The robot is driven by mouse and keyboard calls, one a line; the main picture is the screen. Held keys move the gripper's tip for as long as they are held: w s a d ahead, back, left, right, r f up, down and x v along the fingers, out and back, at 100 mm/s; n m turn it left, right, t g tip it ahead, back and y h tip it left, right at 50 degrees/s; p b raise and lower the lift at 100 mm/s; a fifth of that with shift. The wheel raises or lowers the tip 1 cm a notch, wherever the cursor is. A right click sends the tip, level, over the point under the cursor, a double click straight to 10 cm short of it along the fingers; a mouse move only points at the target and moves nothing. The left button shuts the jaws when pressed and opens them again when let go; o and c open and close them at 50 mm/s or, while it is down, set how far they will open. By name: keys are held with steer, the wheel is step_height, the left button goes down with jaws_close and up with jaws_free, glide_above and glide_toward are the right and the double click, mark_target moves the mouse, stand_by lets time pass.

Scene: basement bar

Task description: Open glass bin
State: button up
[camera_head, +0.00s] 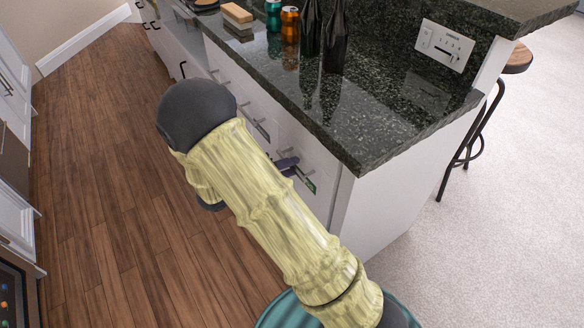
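White bin or drawer fronts (318,160) line the side of the bar counter, with small metal handles and small labels. The one nearest the counter's end carries a green label (306,181); its text is too small to read. The front looks closed, flush with its neighbours. My gripper (287,165) shows only as a small dark piece beside the handle just above the green label. The rest of it is hidden behind my pale yellow arm. I cannot tell whether it touches the handle or whether its fingers are open.
A dark granite counter (385,115) overhangs the fronts. On it stand dark bottles (334,40), an orange can (290,24), a teal can (273,14) and a wooden block (236,13). A stool (517,60) is at right. Wood floor (105,180) at left is clear.

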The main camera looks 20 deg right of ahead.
steer(key=shift+w+d+f, duration=0.1)
steer(key=shift+w+d, duration=0.1)
steer(key=shift+d, duration=0.4)
jaws_close()
steer(key=shift+a, duration=0.1)
